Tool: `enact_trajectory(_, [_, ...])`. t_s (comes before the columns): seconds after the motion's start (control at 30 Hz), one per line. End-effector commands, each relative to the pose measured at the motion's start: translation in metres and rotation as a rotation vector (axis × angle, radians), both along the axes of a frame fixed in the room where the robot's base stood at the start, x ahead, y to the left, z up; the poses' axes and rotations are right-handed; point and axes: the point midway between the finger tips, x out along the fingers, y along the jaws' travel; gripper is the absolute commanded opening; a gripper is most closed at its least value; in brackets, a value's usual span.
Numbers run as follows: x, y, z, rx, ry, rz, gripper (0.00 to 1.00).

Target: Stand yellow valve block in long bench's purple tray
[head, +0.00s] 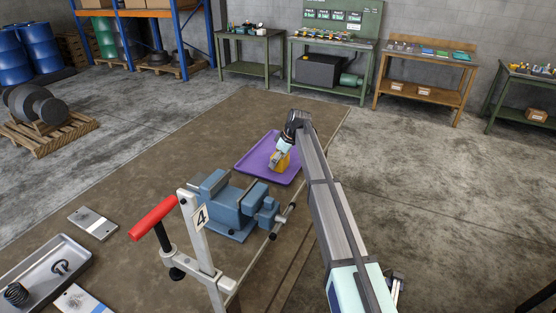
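The purple tray (252,163) lies on the long bench (160,160), near its right edge. The yellow valve block (283,162) shows over the tray's right half, at the end of my arm. My gripper (279,156) is right at the block's upper part, and its fingers overlap it in this view. The fingers are too small and too much covered to tell whether they are shut on it. I cannot tell whether the block's underside touches the tray floor.
A blue vise (228,205) stands on the bench nearer than the tray. A red-handled clamp post (200,240) marked 4 rises in front. A grey tray (40,275) with a spring and a metal plate (93,223) lie at the left. Bare bench surrounds the purple tray's left side.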

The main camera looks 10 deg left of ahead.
Motion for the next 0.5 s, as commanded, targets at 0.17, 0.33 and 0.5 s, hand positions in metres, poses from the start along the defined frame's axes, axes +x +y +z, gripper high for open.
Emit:
enact_trajectory(0.17, [0.000,0.000,0.000,0.000,0.000,0.000,0.97])
enact_trajectory(0.33, [0.000,0.000,0.004,0.000,0.000,0.000,0.97])
enact_trajectory(0.5, [-0.002,-0.006,0.017,0.000,-0.002,-0.001,0.97])
